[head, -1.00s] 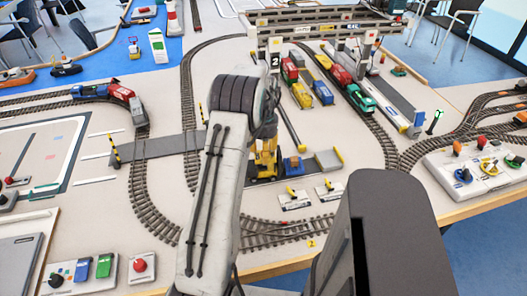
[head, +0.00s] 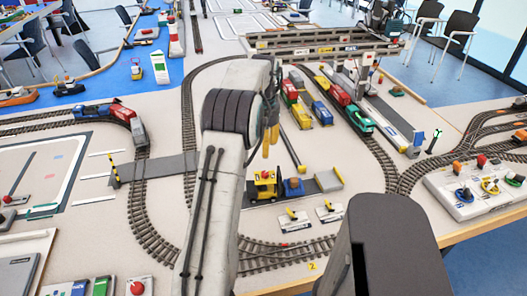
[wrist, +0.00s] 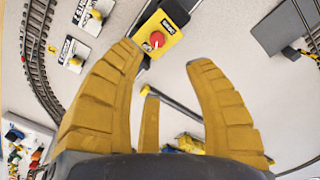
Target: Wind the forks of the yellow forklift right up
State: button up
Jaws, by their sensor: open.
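The yellow forklift (head: 264,187) stands on the table beyond my arm, beside a blue block (head: 292,188) on a dark strip. In the wrist view its yellow body (wrist: 168,42) is at the top middle, with a round red knob (wrist: 156,40) and a white label. A black part adjoins its upper end. I cannot make out the forks or their height. My gripper (head: 268,145) is above and beyond the forklift. In the wrist view its yellow fingers (wrist: 165,68) are spread, with nothing between them. They are apart from the knob.
Two lever plates (head: 292,221) (head: 328,212) lie right of the forklift, near the front track. A bar (head: 292,152) and several toy wagons (head: 302,117) stand behind it. A gantry crane (head: 320,38) is farther back. A control panel (head: 475,190) is at the right.

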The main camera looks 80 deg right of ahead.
jog(key=shift+r, duration=0.2)
jog(key=n+p, duration=0.3)
jog(key=n, duration=0.1)
send_over(265, 173)
jog(key=a, duration=0.1)
jog(key=shift+y, duration=0.4)
notch_tip(265, 173, down, 4)
jog(key=shift+a+f, duration=0.15)
jog(key=n, duration=0.1)
jog(key=d+n, duration=0.1)
jog(key=n, duration=0.1)
jog(key=shift+d+f+h, duration=0.15)
jog(key=shift+d+h, duration=0.05)
jog(key=shift+h, duration=0.2)
jog(key=shift+f+n, duration=0.2)
jog(key=shift+n, duration=0.4)
jog(key=shift+f, duration=3.45)
